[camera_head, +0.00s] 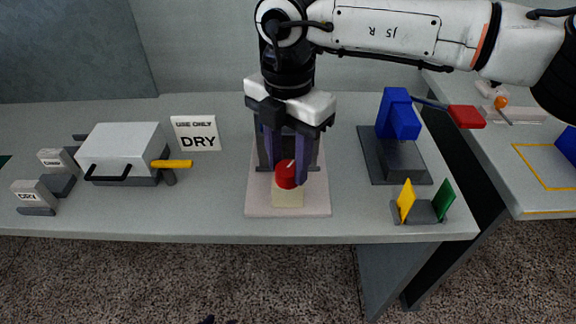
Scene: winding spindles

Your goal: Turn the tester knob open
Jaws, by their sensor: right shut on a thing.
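The tester stands on a pale base plate (258,205) in the middle of the table. Its round red knob (286,178) sits on a cream block (288,198) and has a light mark on its top. My right gripper (287,172) reaches down from above, with its dark fingers around the knob. It is shut on the knob. The gripper and its wrist hide most of the tester behind the knob. My left gripper is not in view.
Left stand a white box (122,145) with a black handle and yellow lever (172,164), and a "USE ONLY DRY" sign (197,134). Small tagged holders (35,197) are further left. Right are a blue device (398,118) with a red-ended lever (466,116) and yellow and green flags (406,200).

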